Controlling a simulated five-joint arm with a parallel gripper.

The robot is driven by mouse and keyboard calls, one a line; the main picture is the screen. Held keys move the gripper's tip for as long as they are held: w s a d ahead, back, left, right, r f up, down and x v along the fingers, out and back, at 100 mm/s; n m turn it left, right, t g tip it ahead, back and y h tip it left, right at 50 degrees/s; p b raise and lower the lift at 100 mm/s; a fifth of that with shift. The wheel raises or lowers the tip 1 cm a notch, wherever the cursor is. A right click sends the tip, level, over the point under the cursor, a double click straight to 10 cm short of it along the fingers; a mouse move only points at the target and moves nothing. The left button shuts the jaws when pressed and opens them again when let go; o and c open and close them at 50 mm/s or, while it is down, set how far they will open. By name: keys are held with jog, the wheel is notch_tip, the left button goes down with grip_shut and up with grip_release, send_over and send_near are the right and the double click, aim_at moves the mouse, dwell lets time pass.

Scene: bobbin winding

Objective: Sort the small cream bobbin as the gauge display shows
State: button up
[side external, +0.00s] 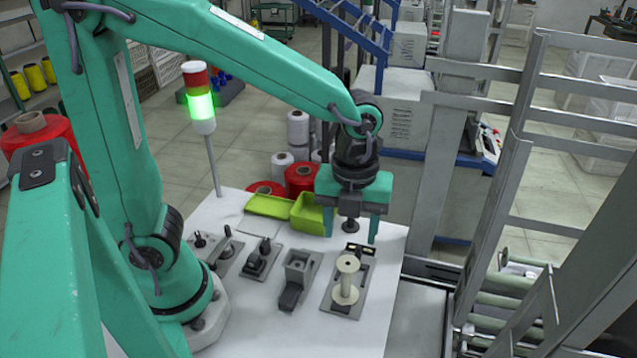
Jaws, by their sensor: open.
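The cream bobbin (346,281) stands upright on a grey plate (330,308) at the right of the white table. My gripper (350,236) is open, its two teal fingers pointing down, above and behind the bobbin and apart from it. Nothing shows between the fingers. A small dark block (361,249) with pale marks sits at the plate's back end, perhaps the gauge display; its reading is too small to tell. Two lime-green bins stand at the table's back: a deeper one (306,214), partly hidden by my gripper, and a shallow one (268,207).
Grey fixtures (296,277) stand in a row left of the bobbin. A signal lamp (201,106) on a pole is lit green. Red spools (301,178) stand behind the bins. A metal frame (500,200) rises at right. The table's front right (365,335) is clear.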

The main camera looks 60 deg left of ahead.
aim_at(348, 264)
jog(key=shift+f, duration=0.2)
jog(key=shift+f, duration=3.55)
jog(key=c, duration=0.6)
jog(key=shift+c, duration=0.4)
jog(key=shift+r, duration=0.25)
jog(key=shift+r, duration=2.3)
jog(key=shift+r, duration=0.1)
